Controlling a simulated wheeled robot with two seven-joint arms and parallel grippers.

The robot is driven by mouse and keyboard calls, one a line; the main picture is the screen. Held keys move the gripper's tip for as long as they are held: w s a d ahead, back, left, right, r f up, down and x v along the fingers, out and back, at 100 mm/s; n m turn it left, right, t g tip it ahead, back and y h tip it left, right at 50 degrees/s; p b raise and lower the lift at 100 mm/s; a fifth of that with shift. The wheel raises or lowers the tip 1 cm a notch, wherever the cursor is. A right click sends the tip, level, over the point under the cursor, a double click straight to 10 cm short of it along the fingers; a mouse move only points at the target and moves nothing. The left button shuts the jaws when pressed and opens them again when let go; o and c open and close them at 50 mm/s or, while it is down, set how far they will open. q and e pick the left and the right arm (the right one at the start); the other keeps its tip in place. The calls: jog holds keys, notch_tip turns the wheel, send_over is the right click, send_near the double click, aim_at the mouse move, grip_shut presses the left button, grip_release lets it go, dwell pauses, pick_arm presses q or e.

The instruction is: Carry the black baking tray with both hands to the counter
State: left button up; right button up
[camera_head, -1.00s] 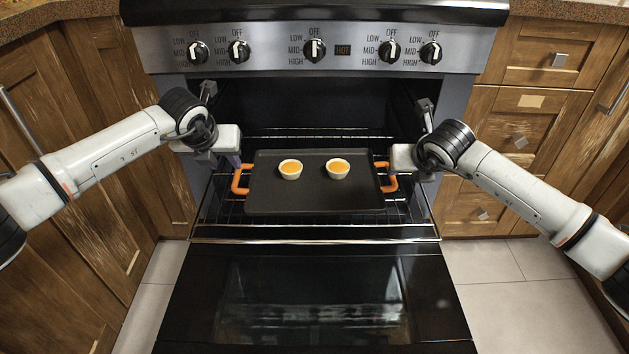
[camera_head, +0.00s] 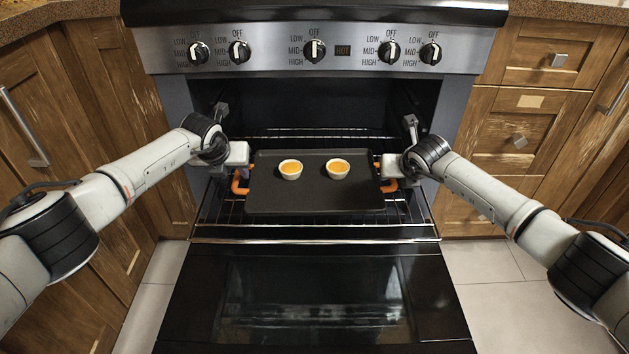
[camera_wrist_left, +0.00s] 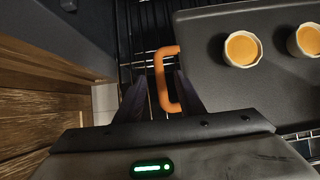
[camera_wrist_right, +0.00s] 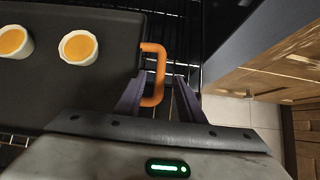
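The black baking tray (camera_head: 315,190) lies flat on the oven rack, with an orange handle at each side. Two white cups (camera_head: 290,169) (camera_head: 338,168) with orange filling stand on it. My left gripper (camera_head: 241,176) is at the left handle (camera_head: 238,187); in the left wrist view its open fingers (camera_wrist_left: 160,88) stand on either side of the handle bar (camera_wrist_left: 160,65). My right gripper (camera_head: 383,176) is at the right handle (camera_head: 390,187); in the right wrist view its open fingers (camera_wrist_right: 156,90) also stand on either side of the bar (camera_wrist_right: 158,62). Neither looks clamped.
The oven door (camera_head: 315,295) is folded down in front. The wire rack (camera_head: 310,218) shows around the tray, and the oven side walls are close outside both grippers. Wooden cabinets (camera_head: 165,150) flank the oven; a brown counter top (camera_head: 50,12) shows at upper left, another (camera_head: 575,10) at upper right.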

pick_arm(q)
jog(key=shift+w+f, duration=0.3)
jog(key=shift+w, duration=0.1)
pick_arm(e)
jog(key=shift+w+f, duration=0.3)
jog(key=shift+w, duration=0.1)
pick_arm(q)
jog(key=shift+w+f, duration=0.1)
jog(key=shift+f, duration=0.5)
pick_arm(e)
jog(key=shift+w+f, duration=0.35)
jog(key=shift+f, duration=0.1)
pick_arm(q)
grip_shut()
pick_arm(e)
grip_shut()
jog(key=shift+r, duration=0.1)
